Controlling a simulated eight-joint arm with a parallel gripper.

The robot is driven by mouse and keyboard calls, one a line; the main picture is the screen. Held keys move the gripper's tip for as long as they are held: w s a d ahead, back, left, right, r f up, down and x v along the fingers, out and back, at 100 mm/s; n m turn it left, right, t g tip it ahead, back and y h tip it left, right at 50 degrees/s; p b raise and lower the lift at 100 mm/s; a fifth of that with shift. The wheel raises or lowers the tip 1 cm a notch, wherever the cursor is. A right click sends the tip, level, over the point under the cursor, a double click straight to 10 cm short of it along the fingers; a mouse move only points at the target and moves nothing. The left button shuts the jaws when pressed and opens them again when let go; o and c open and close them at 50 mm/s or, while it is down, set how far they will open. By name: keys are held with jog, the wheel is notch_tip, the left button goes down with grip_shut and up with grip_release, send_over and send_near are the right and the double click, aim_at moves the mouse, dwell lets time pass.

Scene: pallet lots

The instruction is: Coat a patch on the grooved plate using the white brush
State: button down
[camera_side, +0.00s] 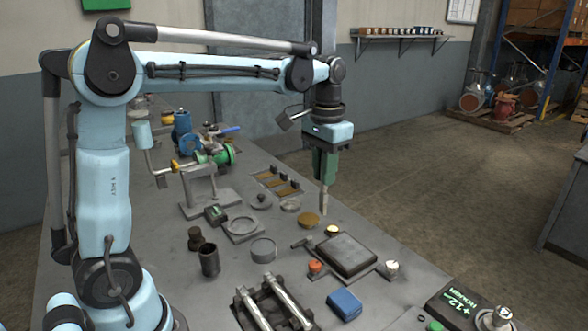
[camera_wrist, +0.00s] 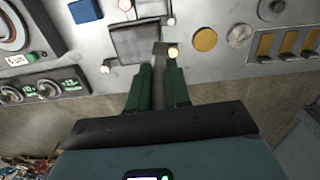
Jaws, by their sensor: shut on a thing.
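My gripper (camera_side: 325,178) has dark green fingers, shut on a pale upright tool, which I take as the white brush (camera_side: 324,198). In the wrist view my gripper (camera_wrist: 159,68) points toward the bench with the brush (camera_wrist: 159,48) between its fingers; its bristles are not clear. The dark square plate (camera_side: 346,254), probably the grooved plate, lies on the bench in front of and below the brush. It also shows in the wrist view (camera_wrist: 134,44); I cannot make out its grooves. The brush hangs beyond the plate's back edge, apart from it.
Small knobs, one orange (camera_side: 315,267) and one white (camera_side: 391,266), stand beside the plate. A blue block (camera_side: 344,304) and a frame with metal bars (camera_side: 283,299) lie nearer. A tan disc (camera_side: 309,219) lies left of the brush. A green-flanged valve assembly (camera_side: 215,157) stands behind.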

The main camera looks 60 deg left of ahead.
aim_at(327, 194)
jog(key=shift+f, duration=0.1)
dwell(0.4)
jog(key=shift+f, duration=3.35)
jog(key=shift+d+f, duration=0.5)
jog(key=shift+d, duration=2.65)
jog(key=shift+a+f, duration=0.1)
jog(key=shift+a, duration=3.1)
jog(key=shift+r, duration=4.05)
